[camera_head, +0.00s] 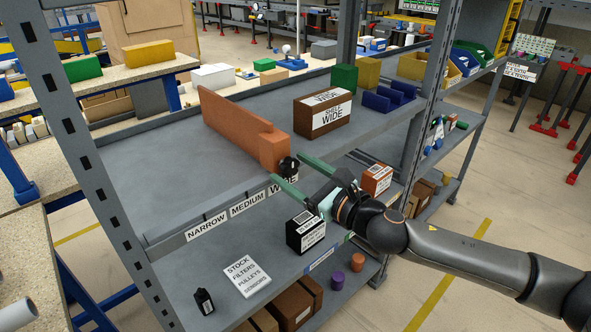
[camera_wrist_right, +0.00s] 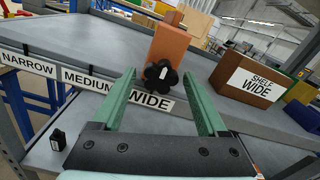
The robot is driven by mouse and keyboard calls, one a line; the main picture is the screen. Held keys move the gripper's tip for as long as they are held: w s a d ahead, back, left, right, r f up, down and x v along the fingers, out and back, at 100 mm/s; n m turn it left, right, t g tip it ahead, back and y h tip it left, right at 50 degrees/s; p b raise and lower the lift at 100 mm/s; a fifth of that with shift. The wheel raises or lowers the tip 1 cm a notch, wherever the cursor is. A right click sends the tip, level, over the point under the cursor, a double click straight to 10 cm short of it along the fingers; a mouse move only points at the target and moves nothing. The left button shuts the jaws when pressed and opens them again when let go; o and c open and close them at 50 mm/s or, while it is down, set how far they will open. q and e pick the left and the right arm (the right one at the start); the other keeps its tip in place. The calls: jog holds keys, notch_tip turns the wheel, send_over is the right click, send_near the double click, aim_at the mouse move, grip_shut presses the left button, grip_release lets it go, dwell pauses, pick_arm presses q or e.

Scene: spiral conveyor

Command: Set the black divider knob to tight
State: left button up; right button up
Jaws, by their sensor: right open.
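The black divider knob (camera_head: 289,165) is a lobed knob with a pale mark on its face. It sits on the front end of the orange divider (camera_head: 240,130), above the WIDE label. In the right wrist view the knob (camera_wrist_right: 160,76) is centred between my fingers, with its pale mark close to upright. My right gripper (camera_head: 286,168) is open, its green fingers pointing at the knob, one on each side in the picture. I see no contact, and the exact depth gap is unclear. My left gripper is not in view.
The shelf edge carries NARROW (camera_head: 206,227), MEDIUM (camera_head: 247,204) and WIDE labels. A brown SHELF WIDE box (camera_head: 322,112) stands right of the divider. A black-and-white box (camera_head: 306,232) stands on the lower shelf beneath my gripper. The upper shelf left of the divider is clear.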

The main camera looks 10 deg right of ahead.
grip_shut()
dwell(0.5)
